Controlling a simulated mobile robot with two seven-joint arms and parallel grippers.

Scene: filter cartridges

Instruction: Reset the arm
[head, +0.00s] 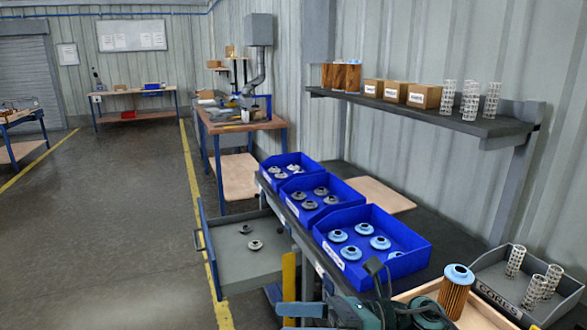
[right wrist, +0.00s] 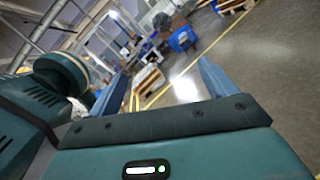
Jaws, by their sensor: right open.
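My right gripper (head: 284,315) is at the bottom edge of the head view, its blue fingers pointing left, in front of the bench. In the right wrist view the two fingers of the gripper (right wrist: 160,72) stand wide apart with nothing between them. Beyond them are floor and distant things. My left gripper is not in view. A filter cartridge with a blue cap and brown pleated body (head: 455,295) stands upright at the wooden tray (head: 484,319), right of my right arm and apart from the gripper.
Three blue bins (head: 404,264) with end caps line the bench edge. An open drawer (head: 235,272) holding two dark caps juts out on the left. A grey tray (head: 545,312) holds mesh tubes. A shelf (head: 430,117) carries boxes and mesh tubes. Floor (head: 120,220) at left is clear.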

